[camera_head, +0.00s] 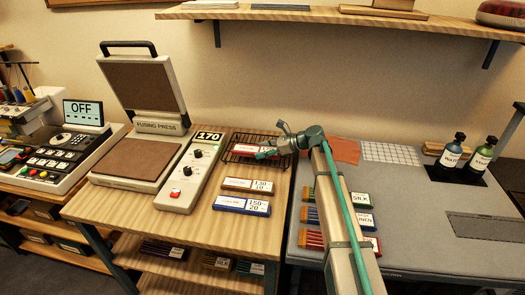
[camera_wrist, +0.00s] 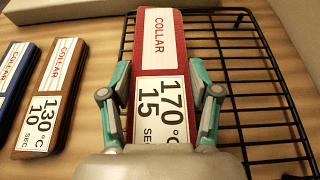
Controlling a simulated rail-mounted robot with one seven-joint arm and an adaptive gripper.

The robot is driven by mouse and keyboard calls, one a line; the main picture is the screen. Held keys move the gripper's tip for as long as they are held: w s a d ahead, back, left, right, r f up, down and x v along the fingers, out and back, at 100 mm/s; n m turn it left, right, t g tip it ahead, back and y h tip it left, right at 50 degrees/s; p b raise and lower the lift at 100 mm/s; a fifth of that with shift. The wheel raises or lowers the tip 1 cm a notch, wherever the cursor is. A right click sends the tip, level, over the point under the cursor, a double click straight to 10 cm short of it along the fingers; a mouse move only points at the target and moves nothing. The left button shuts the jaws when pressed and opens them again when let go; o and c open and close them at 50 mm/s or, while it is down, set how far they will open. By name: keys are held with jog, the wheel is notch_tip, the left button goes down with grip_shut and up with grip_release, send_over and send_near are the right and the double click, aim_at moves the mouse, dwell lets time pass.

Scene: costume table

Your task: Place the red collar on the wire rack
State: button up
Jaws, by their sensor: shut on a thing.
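The red collar (camera_head: 246,149) is a long red block with a white label reading COLLAR, 170 °C, 15 sec. My gripper (camera_head: 264,153) is shut on it; in the wrist view, its teal fingers (camera_wrist: 164,95) press on both long sides of the red collar (camera_wrist: 156,75). The black wire rack (camera_head: 229,157) lies on the wooden table beside the fusing press controls. In the wrist view the collar is over the left part of the rack (camera_wrist: 281,85), and the rack's right part is bare. I cannot tell whether the collar touches the wires.
A brown collar (camera_head: 248,185) labelled 130 °C and a blue collar (camera_head: 242,206) lie on the wooden table in front of the rack. The open fusing press (camera_head: 137,160) stands left, its control panel (camera_head: 190,165) showing 170. A grey table (camera_head: 440,240) with bundles and bottles is right.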

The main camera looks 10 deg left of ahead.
jog(key=shift+f, duration=0.4)
jog(key=shift+f, duration=0.1)
jog(key=o, duration=1.3)
jog(key=shift+d, duration=0.2)
jog(key=b+v, duration=0.2)
jog(key=v, duration=0.9)
jog(key=shift+d+r, duration=0.25)
jog(key=shift+d, duration=0.05)
